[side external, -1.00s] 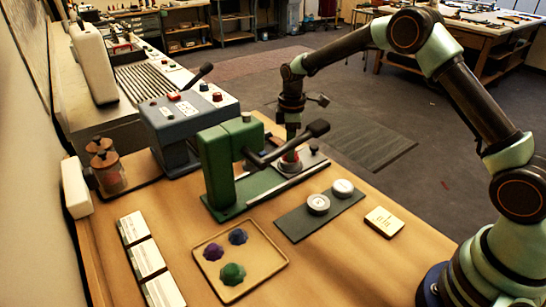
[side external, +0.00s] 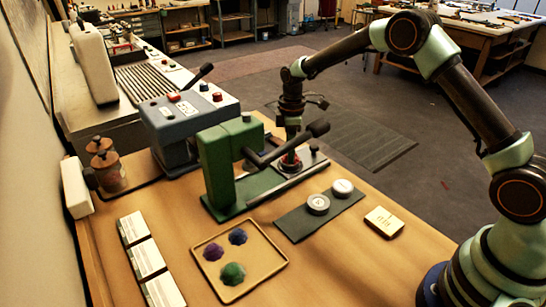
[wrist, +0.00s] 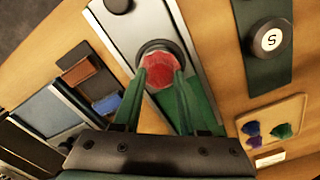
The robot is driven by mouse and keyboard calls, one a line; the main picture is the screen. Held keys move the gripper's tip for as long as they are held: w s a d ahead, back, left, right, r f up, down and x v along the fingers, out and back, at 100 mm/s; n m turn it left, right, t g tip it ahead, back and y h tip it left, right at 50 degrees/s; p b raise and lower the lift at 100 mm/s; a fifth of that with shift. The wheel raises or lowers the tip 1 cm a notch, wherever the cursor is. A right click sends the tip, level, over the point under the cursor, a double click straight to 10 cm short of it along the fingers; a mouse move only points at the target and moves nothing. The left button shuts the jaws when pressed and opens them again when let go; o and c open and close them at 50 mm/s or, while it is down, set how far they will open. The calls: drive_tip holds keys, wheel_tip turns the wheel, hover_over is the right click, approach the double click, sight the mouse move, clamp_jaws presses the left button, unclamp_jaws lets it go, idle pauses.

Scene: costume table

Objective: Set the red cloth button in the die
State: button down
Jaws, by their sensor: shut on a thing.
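The red cloth button (wrist: 162,72) is faceted and sits between my gripper's two green fingers (wrist: 161,82) in the wrist view. The gripper is shut on it. The die (wrist: 148,46), a dark round ring on the pale slide of the green press, shows just behind the button. The button overlaps the die's near part in that view; I cannot tell whether it touches. In the side view my gripper (side external: 290,138) points down over the slide, with the red button (side external: 290,160) at the die. The die's inside is hidden.
The green press (side external: 222,165) has a dark lever (side external: 318,128) reaching close to my gripper. A dark mat (side external: 290,225) holds two round pieces. A tan tray (side external: 250,292) holds purple, blue and green pieces. A grey machine (side external: 190,120) stands behind the press.

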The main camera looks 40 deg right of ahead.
drive_tip(key=shift+f, duration=0.2)
drive_tip(key=c, duration=0.7)
unclamp_jaws()
drive_tip(key=shift+c, duration=0.2)
wheel_tip(320, 180, up, 11)
idle(0.5)
